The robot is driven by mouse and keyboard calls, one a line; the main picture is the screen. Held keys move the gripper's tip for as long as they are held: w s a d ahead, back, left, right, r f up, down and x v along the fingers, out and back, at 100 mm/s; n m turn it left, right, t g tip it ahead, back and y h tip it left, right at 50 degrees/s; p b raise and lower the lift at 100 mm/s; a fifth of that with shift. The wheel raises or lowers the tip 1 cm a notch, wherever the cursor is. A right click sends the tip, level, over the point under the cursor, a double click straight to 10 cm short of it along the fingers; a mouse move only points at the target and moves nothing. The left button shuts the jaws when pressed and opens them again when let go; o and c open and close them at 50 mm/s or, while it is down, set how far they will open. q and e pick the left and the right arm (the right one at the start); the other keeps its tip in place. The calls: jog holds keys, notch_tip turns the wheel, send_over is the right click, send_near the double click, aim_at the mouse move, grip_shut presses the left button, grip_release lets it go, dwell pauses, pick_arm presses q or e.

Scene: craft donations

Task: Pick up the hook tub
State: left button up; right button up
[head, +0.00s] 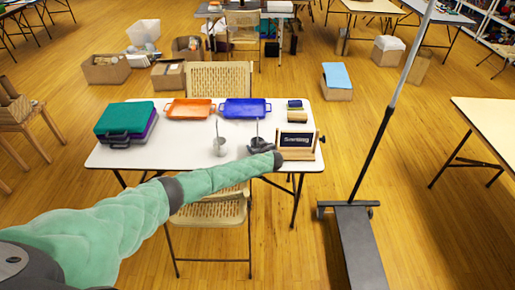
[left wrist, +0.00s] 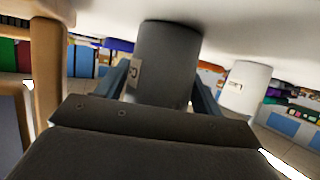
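A dark grey tub (head: 257,142) with a thin rod standing up from it is near the table's right side, and a paler grey tub (head: 219,147) with a similar rod stands to its left. My left gripper (head: 262,148) is low at the dark tub. In the left wrist view, which looks upside down, the dark tub (left wrist: 166,62) sits between my two fingers and bears a small pale label with a dark mark. Whether both fingers press on it is unclear. The pale tub (left wrist: 246,88) is apart, to the right there. My right gripper is not in view.
The white table (head: 180,148) also holds a teal and purple case (head: 125,122), an orange tray (head: 190,109), a blue tray (head: 245,108) and a framed "Sewing" sign (head: 297,142) close right of my gripper. Folding chairs stand before and behind it.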

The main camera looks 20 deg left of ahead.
pick_arm(q)
jog(key=c, duration=0.7)
jog(key=shift+r, duration=0.15)
